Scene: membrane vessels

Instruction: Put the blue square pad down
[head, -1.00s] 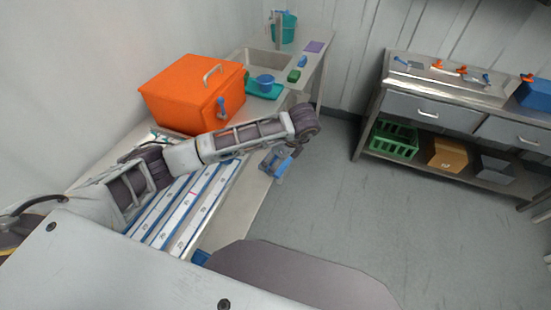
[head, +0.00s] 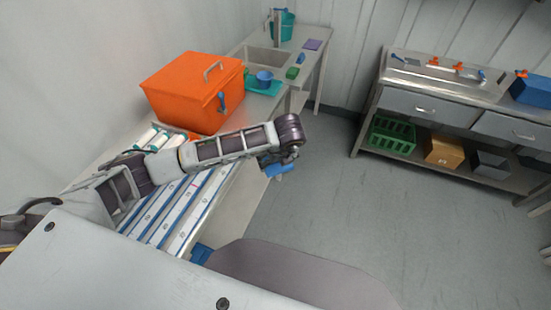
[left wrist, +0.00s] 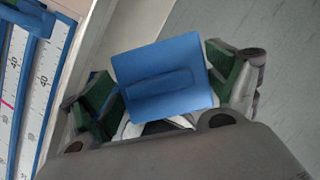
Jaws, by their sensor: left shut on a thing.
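The blue square pad (left wrist: 160,65) fills the middle of the left wrist view, flat face with a raised bar toward the camera. My left gripper (left wrist: 163,98) is shut on it, with a green-padded finger at each side. In the head view the pad (head: 279,170) shows as a small blue shape under the end of my left arm, by the right edge of the steel bench. The left gripper (head: 277,160) is partly hidden by its own wrist there. My right gripper is not in view.
Blue-edged measuring boards (head: 190,212) lie on the bench (head: 238,208) under my arm. An orange box (head: 190,95) stands behind them. A teal tray (head: 250,89) with a blue cup (head: 264,78) is further back, near a sink (head: 268,60). Open floor (head: 330,200) lies to the right.

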